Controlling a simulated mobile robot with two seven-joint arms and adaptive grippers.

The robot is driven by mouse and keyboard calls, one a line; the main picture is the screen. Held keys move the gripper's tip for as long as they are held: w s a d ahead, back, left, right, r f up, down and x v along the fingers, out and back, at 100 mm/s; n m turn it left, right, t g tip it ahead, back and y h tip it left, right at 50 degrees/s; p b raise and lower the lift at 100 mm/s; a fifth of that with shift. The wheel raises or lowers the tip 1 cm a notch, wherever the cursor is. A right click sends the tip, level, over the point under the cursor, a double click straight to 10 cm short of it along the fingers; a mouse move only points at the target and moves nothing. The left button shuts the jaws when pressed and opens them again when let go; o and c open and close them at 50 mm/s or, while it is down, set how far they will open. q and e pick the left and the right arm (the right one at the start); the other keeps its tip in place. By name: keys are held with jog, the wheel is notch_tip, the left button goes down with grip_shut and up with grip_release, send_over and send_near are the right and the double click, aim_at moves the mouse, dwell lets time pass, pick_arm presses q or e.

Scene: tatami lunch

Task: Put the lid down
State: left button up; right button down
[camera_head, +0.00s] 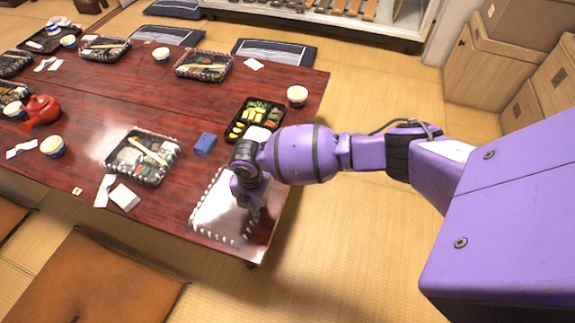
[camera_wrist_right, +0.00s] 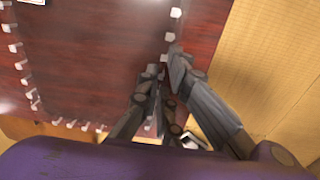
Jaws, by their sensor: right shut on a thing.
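A clear lid (camera_head: 212,215) with a ridged rim is over the near right corner of the red table. In the right wrist view the lid (camera_wrist_right: 85,70) is see-through, with a row of pale rim tabs around it. My right gripper (camera_head: 246,196) is shut on its right edge; the fingertips (camera_wrist_right: 166,72) meet at the rim. I cannot tell whether the lid touches the table or is just above it. An open black lunch box (camera_head: 240,132) with food lies behind my right wrist. My left gripper is out of view.
The red table (camera_head: 85,165) also holds a blue block (camera_head: 205,143), a white cup (camera_head: 297,95), a lunch box with a shiny cover (camera_head: 143,157), a white packet (camera_head: 124,197) and a red teapot (camera_head: 40,109). Tatami floor lies to the right.

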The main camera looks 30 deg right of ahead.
jog(key=shift+w+r, duration=0.1)
jog(key=shift+w, duration=0.05)
jog(key=c, duration=1.9)
grip_release()
jog(key=shift+c, duration=0.2)
notch_tip(320, 180, up, 12)
jog(key=p, duration=0.4)
